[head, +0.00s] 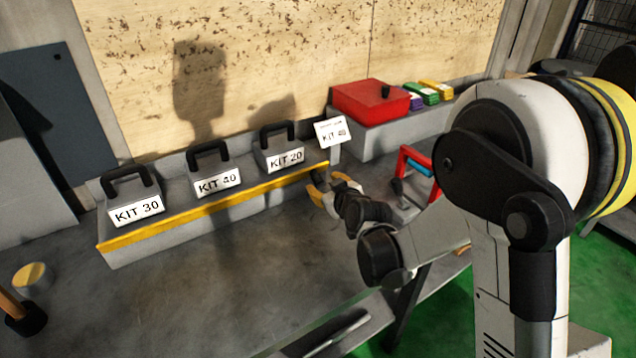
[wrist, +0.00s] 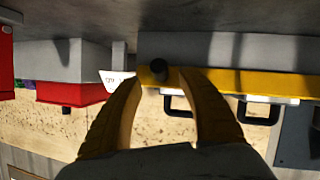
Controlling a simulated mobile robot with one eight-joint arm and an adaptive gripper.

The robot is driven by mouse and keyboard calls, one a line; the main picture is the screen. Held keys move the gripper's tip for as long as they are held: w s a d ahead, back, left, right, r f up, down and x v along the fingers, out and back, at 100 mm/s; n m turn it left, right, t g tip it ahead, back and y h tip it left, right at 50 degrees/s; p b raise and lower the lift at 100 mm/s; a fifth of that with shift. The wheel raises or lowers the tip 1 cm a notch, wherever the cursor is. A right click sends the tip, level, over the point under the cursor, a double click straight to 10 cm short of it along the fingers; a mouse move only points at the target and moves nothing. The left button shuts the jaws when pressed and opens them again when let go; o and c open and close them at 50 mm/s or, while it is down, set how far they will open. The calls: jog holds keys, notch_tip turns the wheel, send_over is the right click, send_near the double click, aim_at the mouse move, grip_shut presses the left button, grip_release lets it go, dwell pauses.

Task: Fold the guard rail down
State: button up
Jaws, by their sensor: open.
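The yellow guard rail (head: 215,207) runs along the front edge of the grey kit shelf, in front of the kits. It stands upright along that edge as far as I can tell. In the wrist view the picture is upside down and the yellow rail (wrist: 255,84) crosses the upper right. A dark round knob (wrist: 159,71) shows at the rail's end, between my fingertips in that picture. My gripper (head: 327,187) is open and empty, close to the rail's right end. Its yellow fingers (wrist: 166,78) spread to either side of the knob; I cannot tell whether they touch it.
Black-handled kits labelled KIT 30 (head: 136,211), KIT 40 (head: 217,182) and KIT 20 (head: 286,158) stand behind the rail. A white sign (head: 332,133) and a red box (head: 370,101) are to the right. Bench space in front is clear.

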aim_at(319, 181)
jog(key=b+x, duration=0.1)
jog(key=x, duration=0.4)
jog(key=shift+w+a+f+b, duration=0.1)
jog(key=shift+w+a+b, duration=0.1)
jog(key=shift+w+b, duration=0.15)
grip_shut()
